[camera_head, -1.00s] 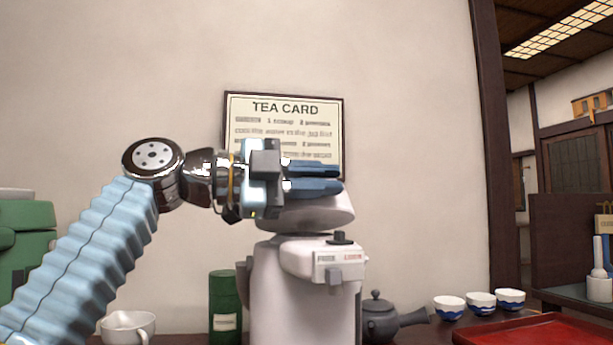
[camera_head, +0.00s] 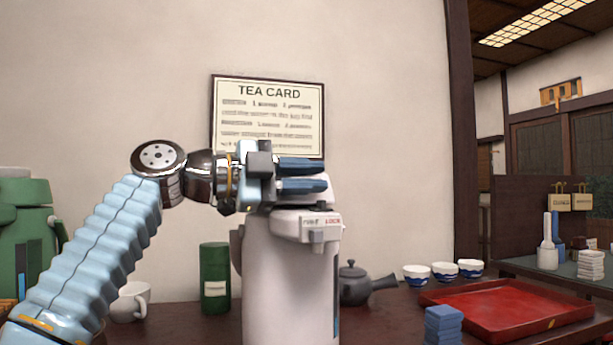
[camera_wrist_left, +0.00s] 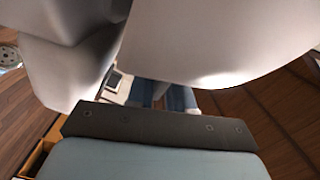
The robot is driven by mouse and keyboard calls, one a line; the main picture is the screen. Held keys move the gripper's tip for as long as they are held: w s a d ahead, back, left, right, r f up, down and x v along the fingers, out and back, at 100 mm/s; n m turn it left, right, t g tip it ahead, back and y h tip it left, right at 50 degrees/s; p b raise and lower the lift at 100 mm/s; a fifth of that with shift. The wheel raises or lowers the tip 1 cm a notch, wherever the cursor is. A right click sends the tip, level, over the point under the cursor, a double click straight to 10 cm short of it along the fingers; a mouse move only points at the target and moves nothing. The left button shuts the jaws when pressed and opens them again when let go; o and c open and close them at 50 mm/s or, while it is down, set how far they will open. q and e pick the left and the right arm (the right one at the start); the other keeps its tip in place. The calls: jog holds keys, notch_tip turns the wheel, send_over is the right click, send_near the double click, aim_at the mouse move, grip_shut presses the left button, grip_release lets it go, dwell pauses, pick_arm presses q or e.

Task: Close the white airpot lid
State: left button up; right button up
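The white airpot (camera_head: 290,285) stands upright on the dark counter, its spout head (camera_head: 308,226) facing forward and right. Its white lid (camera_head: 318,190) shows only in part behind and below my left gripper; whether it is fully down is hidden. My left gripper (camera_head: 318,176) is level, at lid height, pointing right. Its two blue fingers are a little apart, with nothing seen between them. In the left wrist view, large white airpot surfaces (camera_wrist_left: 215,40) fill the top, close to the fingers (camera_wrist_left: 163,97). Contact cannot be told. My right gripper is not in view.
A green canister (camera_head: 215,280) and white cup (camera_head: 130,302) stand left of the airpot, with a green airpot (camera_head: 30,235) at far left. A dark teapot (camera_head: 355,285), several bowls (camera_head: 444,271), a red tray (camera_head: 505,310) and blue blocks (camera_head: 443,325) are on the right.

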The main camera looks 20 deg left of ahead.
pick_arm(q)
jog(key=b+v, duration=0.1)
jog(key=v, duration=1.2)
jog(key=shift+s+a, duration=0.2)
jog(key=shift+a, duration=0.15)
